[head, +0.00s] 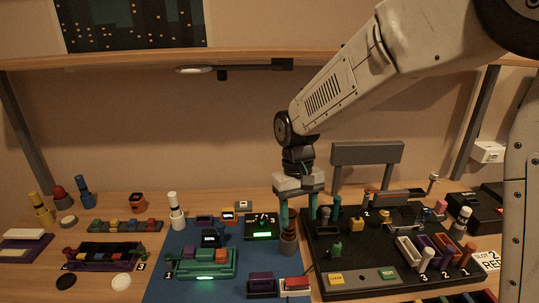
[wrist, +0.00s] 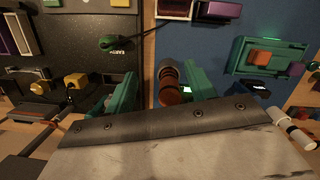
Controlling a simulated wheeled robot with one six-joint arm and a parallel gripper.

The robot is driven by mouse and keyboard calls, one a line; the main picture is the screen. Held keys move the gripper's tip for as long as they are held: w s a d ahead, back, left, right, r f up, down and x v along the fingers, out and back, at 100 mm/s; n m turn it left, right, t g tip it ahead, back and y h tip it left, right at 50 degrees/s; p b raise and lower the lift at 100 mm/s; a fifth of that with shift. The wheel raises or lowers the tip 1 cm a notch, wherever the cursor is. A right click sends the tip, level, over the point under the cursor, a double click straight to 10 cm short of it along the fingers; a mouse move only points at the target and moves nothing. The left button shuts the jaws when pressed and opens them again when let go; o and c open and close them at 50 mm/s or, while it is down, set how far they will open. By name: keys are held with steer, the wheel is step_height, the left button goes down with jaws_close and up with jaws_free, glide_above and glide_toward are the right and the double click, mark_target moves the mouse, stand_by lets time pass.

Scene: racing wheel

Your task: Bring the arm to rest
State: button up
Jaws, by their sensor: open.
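My gripper (head: 298,222) hangs pointing down over the boundary between the blue mat (head: 180,285) and the black panel (head: 350,262). Its two green fingers are apart, and it also shows in the wrist view (wrist: 152,88). A brown cylinder (head: 289,246) stands below the left finger in the head view. In the wrist view the brown cylinder (wrist: 168,88) appears beside the right-hand finger, partly hidden by the gripper; I cannot tell whether they touch. Nothing is seen gripped. My arm reaches in from the upper right.
A green tray (head: 205,270) with coloured blocks and a small display (head: 262,227) lie left of the gripper. Several knobs and pegs stand on the black panel, with a grey upright board (head: 367,154) behind. A shelf (head: 240,57) crosses above. The space above the left mat is open.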

steer(key=s+d+r+m+t, duration=0.1)
steer(key=s+d+r, duration=0.2)
steer(key=s+d, duration=0.2)
steer(key=s+d+r+m+t, duration=0.1)
steer(key=s+d+r, duration=0.3)
steer(key=s, duration=0.8)
steer(key=s+d+r+m+t, duration=0.1)
steer(key=s+d+r, duration=0.2)
steer(key=s+d, duration=0.4)
steer(key=shift+s+r+y, duration=0.3)
steer(key=shift+s, duration=0.55)
